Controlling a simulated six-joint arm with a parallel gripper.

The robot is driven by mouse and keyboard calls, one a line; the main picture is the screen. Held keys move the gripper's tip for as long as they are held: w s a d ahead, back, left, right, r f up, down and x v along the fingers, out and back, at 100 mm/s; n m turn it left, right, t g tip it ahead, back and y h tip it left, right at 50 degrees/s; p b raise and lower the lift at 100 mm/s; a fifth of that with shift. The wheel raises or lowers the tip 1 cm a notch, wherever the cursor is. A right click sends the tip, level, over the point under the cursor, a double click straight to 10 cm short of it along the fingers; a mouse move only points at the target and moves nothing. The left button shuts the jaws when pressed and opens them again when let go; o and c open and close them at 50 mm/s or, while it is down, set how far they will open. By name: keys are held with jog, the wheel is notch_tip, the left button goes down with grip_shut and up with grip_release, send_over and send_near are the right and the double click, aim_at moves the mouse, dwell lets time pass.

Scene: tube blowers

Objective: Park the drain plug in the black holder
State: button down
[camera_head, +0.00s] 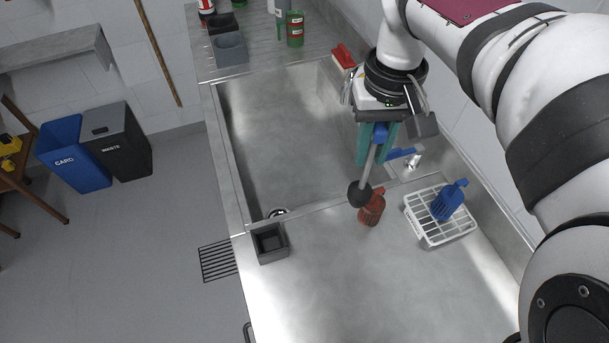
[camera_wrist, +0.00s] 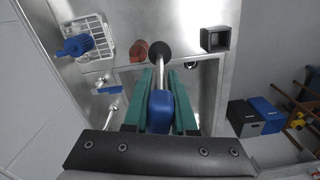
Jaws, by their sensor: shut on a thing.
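My gripper (camera_head: 374,160), with teal fingers, is shut on what looks like the drain plug, with a blue handle (camera_wrist: 160,108), a grey rod (camera_head: 370,166) and a black bulb-like end (camera_head: 359,195). The handle lies between the fingers, and the rod slants down to the bulb. The wrist view also shows the bulb (camera_wrist: 160,52) beyond the fingertips. The plug hangs above the counter near the sink divider. The black holder (camera_head: 269,243), an open square box, stands on the counter to the left of the bulb. In the wrist view the holder (camera_wrist: 215,39) is right of the bulb.
A white wire rack (camera_head: 428,226) with a blue item (camera_head: 448,202) stands to the right. The sink basin (camera_head: 290,130) lies beyond the divider, with a tap (camera_head: 413,160) at right.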

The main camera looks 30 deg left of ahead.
jog(key=s+a+f+n, duration=0.2)
jog(key=s+a+f, duration=0.8)
jog(key=a+f, duration=0.4)
jog(key=shift+s+a+f+n, duration=0.15)
jog(key=shift+a+f+n, duration=0.25)
jog(key=shift+f, duration=0.45)
jog(key=c, duration=0.7)
grip_release()
jog(key=shift+c, duration=0.2)
